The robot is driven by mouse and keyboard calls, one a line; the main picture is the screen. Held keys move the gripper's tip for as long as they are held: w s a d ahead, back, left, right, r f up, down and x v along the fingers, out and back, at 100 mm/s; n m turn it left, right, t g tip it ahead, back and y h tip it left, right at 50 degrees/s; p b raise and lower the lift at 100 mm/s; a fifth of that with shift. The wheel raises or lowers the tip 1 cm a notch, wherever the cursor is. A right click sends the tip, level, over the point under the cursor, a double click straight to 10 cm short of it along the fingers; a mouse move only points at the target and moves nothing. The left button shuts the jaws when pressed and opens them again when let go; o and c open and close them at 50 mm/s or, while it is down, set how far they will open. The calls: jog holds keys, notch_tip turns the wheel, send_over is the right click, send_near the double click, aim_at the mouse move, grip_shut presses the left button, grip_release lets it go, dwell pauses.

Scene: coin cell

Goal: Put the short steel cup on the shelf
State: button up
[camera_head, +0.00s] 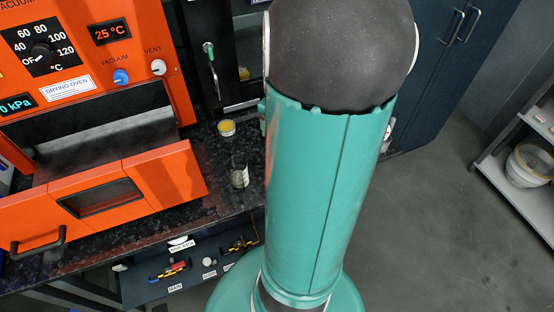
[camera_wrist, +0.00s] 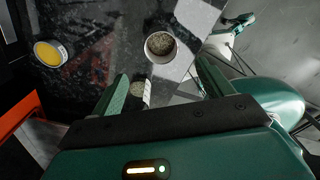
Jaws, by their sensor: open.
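A round cup with a pale rim and grainy grey contents (camera_wrist: 159,45) stands on the dark speckled counter in the wrist view, ahead of my fingers; it may be the short steel cup, but I cannot confirm its metal. My gripper (camera_wrist: 162,82) is open, its green fingers apart. A clear labelled jar with dark contents (camera_head: 239,176) stands on the counter; what appears to be the same jar (camera_wrist: 138,95) shows partly behind my left finger. Nothing appears gripped. A grey shelf rack (camera_head: 520,190) stands at the right in the head view.
A short yellow-topped container (camera_head: 227,128) sits farther back on the counter (camera_head: 185,220); it also shows in the wrist view (camera_wrist: 48,53). The orange drying oven (camera_head: 150,60) has its door lowered over the counter. A pale bucket (camera_head: 530,165) occupies the rack. My arm blocks the middle.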

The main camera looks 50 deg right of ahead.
notch_tip(320, 180, down, 6)
jog(key=shift+f, duration=0.1)
notch_tip(320, 180, down, 5)
jog(key=shift+s+d, duration=0.1)
jog(key=shift+c, duration=0.5)
jog(key=c, duration=1.1)
jog(key=shift+r, duration=0.4)
